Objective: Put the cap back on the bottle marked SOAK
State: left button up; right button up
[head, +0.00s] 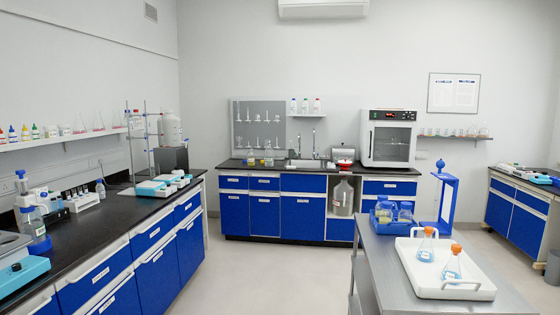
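No label reading SOAK is legible in the head view, and no loose cap can be made out. Candidate bottles include two clear bottles in a blue tray, the left one (385,212) and the right one (405,211), on the metal cart. Several small white bottles (305,106) stand on the back wall shelf. Neither of my grippers is in view.
The metal cart (385,265) at front right carries a white tray (440,288) with two orange-topped flasks (425,250). The left black counter (110,220) is crowded at its back. The floor (265,275) between counter and cart is clear.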

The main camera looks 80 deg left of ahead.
aim_at(251, 155)
jog(key=u, duration=3)
jog(key=i+j+u, duration=0.2)
jog(key=i, duration=1.45)
jog(key=i+l+z, duration=0.1)
jog(key=i+z, duration=0.2)
jog(key=i, duration=0.55)
jog(key=i+z, duration=0.3)
jog(key=i, duration=1.4)
jog(key=i+l+u, duration=0.15)
jog(key=i, duration=0.65)
jog(key=i+l+u, duration=0.15)
jog(key=i, duration=0.25)
jog(key=i+l+u, duration=0.15)
jog(key=i, duration=0.45)
